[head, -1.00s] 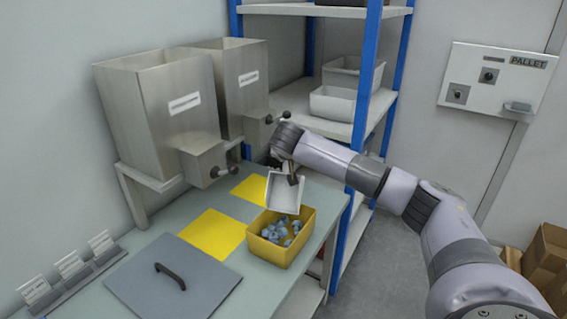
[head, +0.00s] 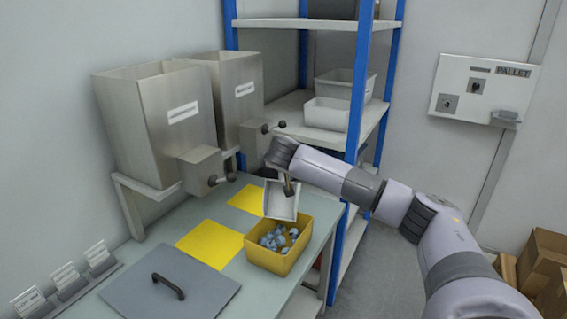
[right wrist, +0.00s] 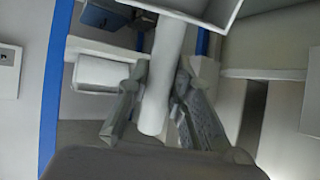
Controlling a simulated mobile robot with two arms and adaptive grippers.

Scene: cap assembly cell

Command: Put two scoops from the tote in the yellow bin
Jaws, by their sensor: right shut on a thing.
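A yellow bin (head: 278,262) stands on the bench near its right edge, with several blue-grey parts (head: 272,238) in it. My right gripper (head: 287,184) is above the bin's far side. It is shut on the handle of a white scoop (head: 281,201), which is tipped steeply over the bin. The scoop looks empty from what shows of it. In the right wrist view the pale handle (right wrist: 160,85) stands between the two fingers (right wrist: 158,105). My left gripper is not in view. I cannot tell which container is the tote.
Two steel hoppers (head: 155,125) stand at the back of the bench (head: 140,245). A grey lid (head: 170,285) with a black handle and yellow squares (head: 208,243) lie left of the bin. A blue-post shelf (head: 357,90) holds pale bins (head: 328,112). Cardboard boxes (head: 545,258) are at right.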

